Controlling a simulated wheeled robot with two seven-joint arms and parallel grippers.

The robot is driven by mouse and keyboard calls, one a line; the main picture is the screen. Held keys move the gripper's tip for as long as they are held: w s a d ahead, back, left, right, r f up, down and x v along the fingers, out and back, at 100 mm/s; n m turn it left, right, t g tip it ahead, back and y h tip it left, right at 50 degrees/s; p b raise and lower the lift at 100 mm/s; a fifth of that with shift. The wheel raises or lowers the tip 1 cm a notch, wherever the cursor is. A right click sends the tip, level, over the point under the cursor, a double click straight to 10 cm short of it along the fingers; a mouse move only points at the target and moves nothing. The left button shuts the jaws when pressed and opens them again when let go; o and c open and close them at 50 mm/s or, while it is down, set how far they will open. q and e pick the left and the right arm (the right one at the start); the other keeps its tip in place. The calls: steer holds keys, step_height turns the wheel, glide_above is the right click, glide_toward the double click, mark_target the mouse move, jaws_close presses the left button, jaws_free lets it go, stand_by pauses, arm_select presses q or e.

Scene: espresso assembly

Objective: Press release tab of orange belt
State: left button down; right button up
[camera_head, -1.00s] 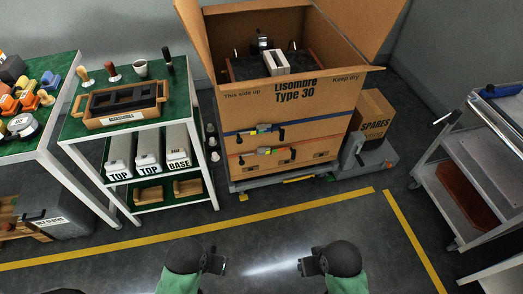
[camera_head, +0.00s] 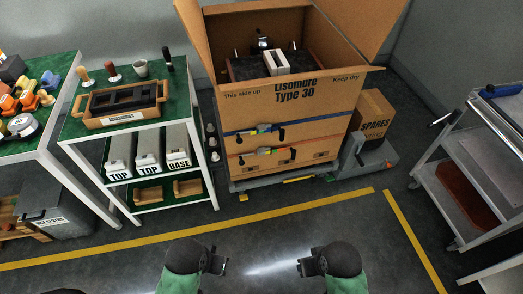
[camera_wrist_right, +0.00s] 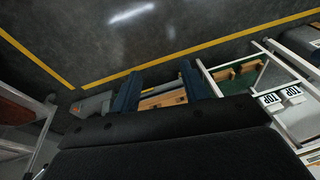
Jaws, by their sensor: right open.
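The large cardboard box (camera_head: 290,110) stands open at the back centre. The orange belt (camera_head: 300,145) runs across its lower front, below a blue belt (camera_head: 314,121). The orange belt has a buckle with a dark and yellowish-green part near its middle; its release tab is too small to make out. My left gripper (camera_head: 220,264) and right gripper (camera_head: 300,267) are in front of the box, low in the head view, apart from it and from each other. The right wrist view shows the right gripper's two dark blue fingers (camera_wrist_right: 159,84) spread with nothing between them.
A green-topped shelf cart (camera_head: 130,75) stands left of the box, with a wooden tray on top. A small SPARES box (camera_head: 372,115) stands at its right. A grey trolley (camera_head: 470,180) is far right. The floor (camera_head: 260,240) in front is clear, with yellow lines.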

steer(key=shift+d, duration=0.15)
steer(key=shift+d, duration=0.15)
jaws_close()
steer(key=shift+a, duration=0.3)
steer(key=shift+d+f, duration=0.1)
steer(key=shift+d, duration=0.2)
stand_by(0.4)
steer(key=shift+a, duration=0.3)
